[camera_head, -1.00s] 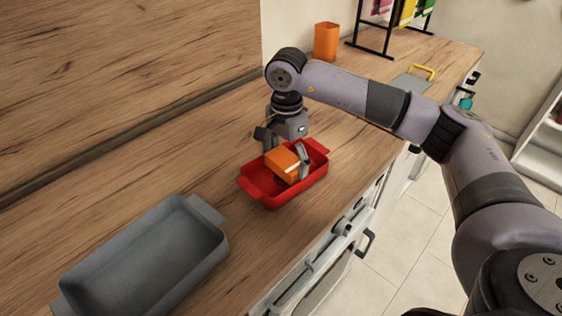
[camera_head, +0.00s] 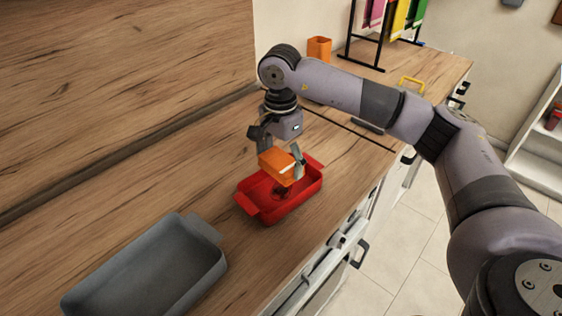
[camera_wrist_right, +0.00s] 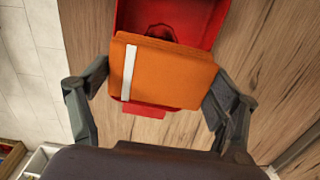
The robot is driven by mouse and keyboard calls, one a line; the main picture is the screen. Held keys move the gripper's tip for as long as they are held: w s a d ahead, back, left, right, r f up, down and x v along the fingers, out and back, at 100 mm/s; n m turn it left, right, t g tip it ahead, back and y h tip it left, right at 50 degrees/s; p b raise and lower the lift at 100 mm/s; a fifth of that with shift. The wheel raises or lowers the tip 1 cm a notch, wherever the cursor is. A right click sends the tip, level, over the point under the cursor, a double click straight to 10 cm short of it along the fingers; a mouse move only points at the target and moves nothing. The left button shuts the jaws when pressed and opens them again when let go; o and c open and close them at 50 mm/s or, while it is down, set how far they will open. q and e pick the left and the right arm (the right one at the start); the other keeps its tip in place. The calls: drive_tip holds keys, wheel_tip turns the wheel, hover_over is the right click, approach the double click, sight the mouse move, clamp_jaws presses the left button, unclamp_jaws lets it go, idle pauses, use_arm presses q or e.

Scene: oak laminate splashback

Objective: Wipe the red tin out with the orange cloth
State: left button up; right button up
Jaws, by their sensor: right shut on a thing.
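The red tin (camera_head: 254,200) stands on the wooden worktop, with a dark red patch (camera_head: 283,189) on its inside floor. My right gripper (camera_head: 281,165) is shut on the orange cloth (camera_head: 272,162), a folded block with a white stripe. It holds the cloth above the tin, apart from its floor as far as I can see. In the right wrist view the cloth (camera_wrist_right: 175,75) sits between both fingers and covers the middle of the tin (camera_wrist_right: 190,15). Part of the dark patch shows past the cloth's edge. My left gripper is out of view.
A grey tray (camera_head: 150,265) stands on the worktop (camera_head: 110,220) at the front left. The worktop's front edge drops to the floor right of the tin.

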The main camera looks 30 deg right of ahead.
sight(280, 160)
drive_tip(key=shift+r+p, duration=1)
drive_tip(key=shift+r, duration=1.1)
